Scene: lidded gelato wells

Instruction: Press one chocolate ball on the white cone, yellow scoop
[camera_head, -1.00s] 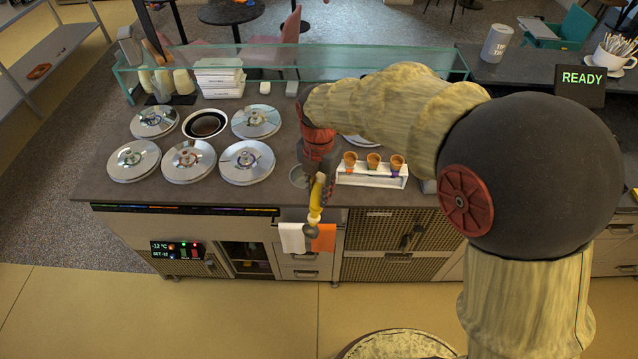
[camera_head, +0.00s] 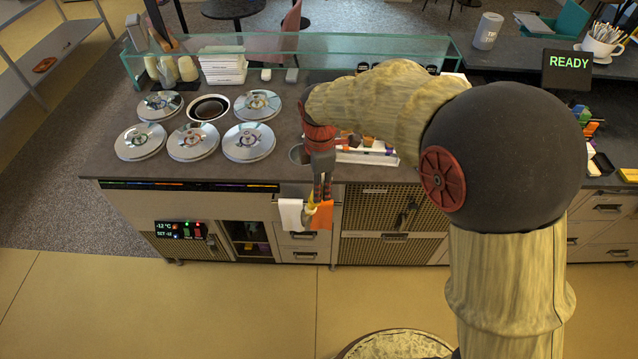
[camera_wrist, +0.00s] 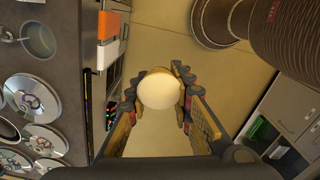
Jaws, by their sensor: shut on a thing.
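An open well with dark brown contents (camera_head: 208,108) lies among the lidded wells. I cannot pick out which cone is the white one.
Several wells have shiny lids (camera_head: 249,142). A round grey recess (camera_wrist: 39,40) lies near the counter's front edge. A white towel (camera_head: 290,213) and an orange towel (camera_head: 322,215) hang at the front. A glass guard (camera_head: 290,46) runs along the back. A READY display (camera_head: 568,62) stands at right.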

